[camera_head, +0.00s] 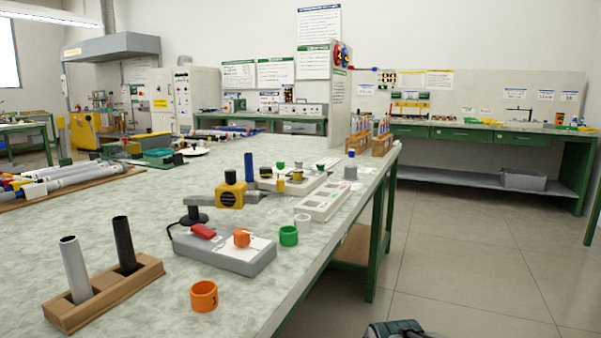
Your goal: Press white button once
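I cannot make out a white button for certain. A grey control box (222,252) stands on the near workbench, with a red rocker-like piece (203,231) and an orange knob (241,237) on its pale top. A long white panel (325,200) with small dark markings lies farther back on the same bench; its details are too small to read. My gripper's fingers do not show in this view. Only a dark and teal part (395,330) shows at the bottom edge, and I cannot tell what it is.
A wooden block (105,296) holds a grey and a black rod. An orange ring (204,296), a green ring (288,236) and a white ring (302,220) stand near the box. A yellow-headed device (230,192) is behind it. The floor (460,260) to the right is clear.

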